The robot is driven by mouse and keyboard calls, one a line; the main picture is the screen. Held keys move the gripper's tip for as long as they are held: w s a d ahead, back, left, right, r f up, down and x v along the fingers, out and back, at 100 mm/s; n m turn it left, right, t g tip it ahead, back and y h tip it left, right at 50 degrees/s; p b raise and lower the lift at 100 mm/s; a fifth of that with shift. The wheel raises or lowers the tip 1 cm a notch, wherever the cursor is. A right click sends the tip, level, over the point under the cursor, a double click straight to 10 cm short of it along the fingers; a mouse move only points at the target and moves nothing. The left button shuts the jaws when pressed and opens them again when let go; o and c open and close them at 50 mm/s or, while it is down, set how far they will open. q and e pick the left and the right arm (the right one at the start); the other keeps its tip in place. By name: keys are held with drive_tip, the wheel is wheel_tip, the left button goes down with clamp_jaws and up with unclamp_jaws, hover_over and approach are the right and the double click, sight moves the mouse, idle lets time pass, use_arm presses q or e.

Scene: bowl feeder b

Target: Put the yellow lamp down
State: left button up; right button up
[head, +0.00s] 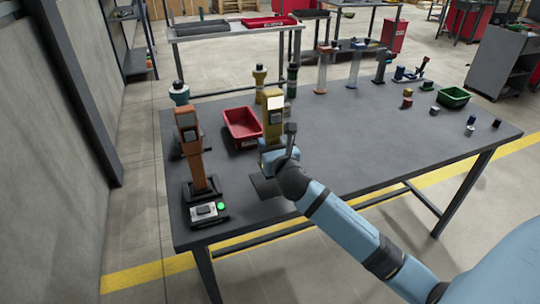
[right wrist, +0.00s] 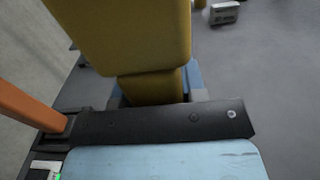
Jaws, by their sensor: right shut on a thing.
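The yellow lamp (head: 273,112) stands upright at the left part of the grey table, with a pale panel near its top. In the right wrist view the yellow lamp (right wrist: 125,35) fills the upper middle, close to the camera. My right gripper (head: 272,148) is shut on the lamp's lower part; its fingertips are largely hidden. A dark patch lies on the table below; I cannot tell if it is the lamp's base or a shadow, nor whether the lamp touches the table. My left gripper is not in view.
An orange post (head: 191,150) stands left of the lamp, behind a box with a green button (head: 206,212). A red bin (head: 242,126) is just behind the lamp. A green bin (head: 453,96) and small parts lie far right. The table's middle (head: 370,135) is clear.

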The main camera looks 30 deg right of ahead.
wheel_tip(320, 180, down, 3)
drive_tip(key=shift+r+b, duration=0.1)
drive_tip(key=shift+b, duration=0.3)
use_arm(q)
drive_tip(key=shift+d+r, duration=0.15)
use_arm(e)
drive_tip(key=o, duration=1.1)
drive_tip(key=shift+f, duration=0.25)
drive_tip(key=shift+c, duration=0.2)
